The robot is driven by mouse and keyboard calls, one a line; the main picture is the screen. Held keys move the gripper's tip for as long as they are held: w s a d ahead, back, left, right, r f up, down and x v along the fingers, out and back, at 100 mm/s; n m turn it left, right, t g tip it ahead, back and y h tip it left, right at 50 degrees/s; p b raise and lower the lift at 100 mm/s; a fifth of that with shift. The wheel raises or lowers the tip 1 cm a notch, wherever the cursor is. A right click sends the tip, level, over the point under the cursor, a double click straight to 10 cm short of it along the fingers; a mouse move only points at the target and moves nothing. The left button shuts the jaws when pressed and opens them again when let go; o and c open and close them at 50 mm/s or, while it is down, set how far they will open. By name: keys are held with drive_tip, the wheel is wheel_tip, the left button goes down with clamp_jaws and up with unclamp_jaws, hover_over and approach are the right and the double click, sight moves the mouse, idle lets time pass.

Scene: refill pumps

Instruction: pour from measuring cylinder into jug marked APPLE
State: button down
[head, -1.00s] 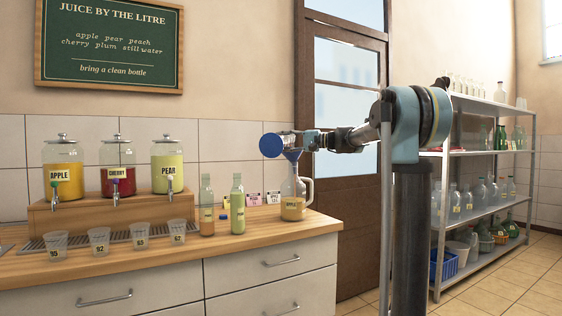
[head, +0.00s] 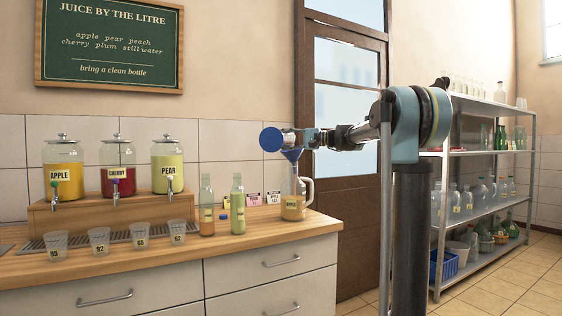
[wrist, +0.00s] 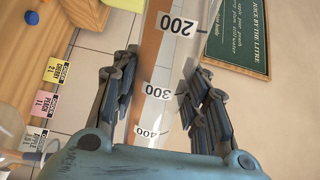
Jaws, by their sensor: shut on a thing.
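My gripper (head: 308,139) is shut on the measuring cylinder (head: 285,139), which lies close to level above the jug, its round blue base (head: 271,140) toward the left. In the wrist view my gripper's fingers (wrist: 155,100) stand either side of the clear cylinder (wrist: 165,60), marked 200, 300 and 400, with orange-brown liquid along one side. The jug marked APPLE (head: 292,207) stands upright at the counter's right end, with a handle and amber liquid in its lower part. A blue funnel (head: 292,155) sits in its mouth. A stream of liquid cannot be made out.
Two bottles (head: 207,208) (head: 238,206) stand left of the jug, with small cards (head: 254,199) between. Several cups (head: 99,240) line the counter's front. Juice dispensers (head: 117,175) stand behind on a wooden stand. A shelf rack (head: 485,205) is at right.

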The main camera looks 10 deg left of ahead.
drive_tip(key=shift+w+r+m, duration=0.15)
drive_tip(key=shift+r+m, duration=0.45)
drive_tip(key=shift+r, duration=0.05)
idle(0.8)
